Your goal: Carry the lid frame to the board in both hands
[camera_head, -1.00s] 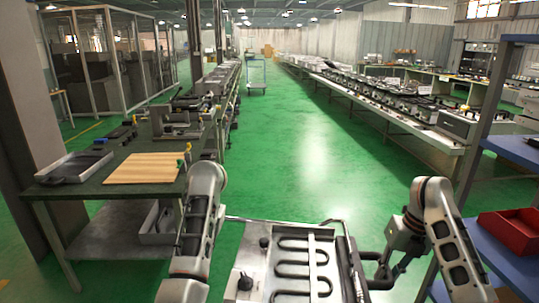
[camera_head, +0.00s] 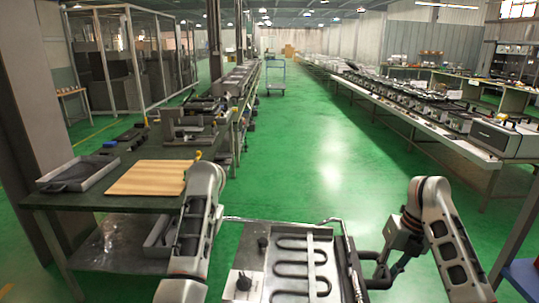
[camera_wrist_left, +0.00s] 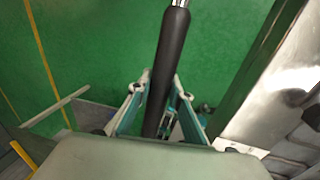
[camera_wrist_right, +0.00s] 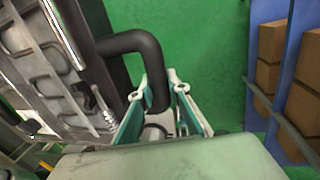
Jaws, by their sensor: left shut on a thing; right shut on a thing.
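The lid frame (camera_head: 255,285) is a metal frame with a looped dark heating element and a black knob, held level low in front of me. In the left wrist view, my left gripper (camera_wrist_left: 158,95) is shut around a black bar handle (camera_wrist_left: 172,50). In the head view my left arm hides that grip. My right gripper (camera_head: 378,274) is shut on the bent black handle (camera_wrist_right: 150,52) at the frame's right side; its fingers (camera_wrist_right: 165,95) show in the right wrist view. The wooden board (camera_head: 148,178) lies flat on the dark workbench at left, apart from the frame.
The workbench (camera_head: 95,199) also bears a grey tray (camera_head: 77,174) and metal fixtures. A pillar stands at its left. A long conveyor (camera_head: 450,140) loaded with units runs at right. A blue shelf (camera_head: 522,270) is close at lower right. Green floor (camera_head: 315,180) is clear ahead.

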